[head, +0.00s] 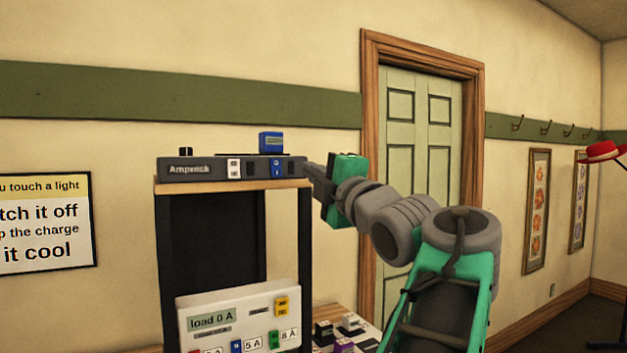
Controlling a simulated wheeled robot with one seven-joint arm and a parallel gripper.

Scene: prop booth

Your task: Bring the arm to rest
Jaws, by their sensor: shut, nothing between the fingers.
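My arm (447,260) reaches up from the lower right, bends at the elbow and points left. My gripper (311,178) is at the right end of the dark box labelled Ampwick (205,171). The fingers are shut with nothing seen between them. They are small and dark, and I cannot tell whether they touch the box.
The box sits on a wooden-topped stand (172,187), with a blue block (271,142) above it. Below is a white panel (238,312) reading "load 0 A", with coloured pieces. Small blocks (324,333) lie right of it. A door (423,130) stands behind; a red hat (602,152) hangs far right.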

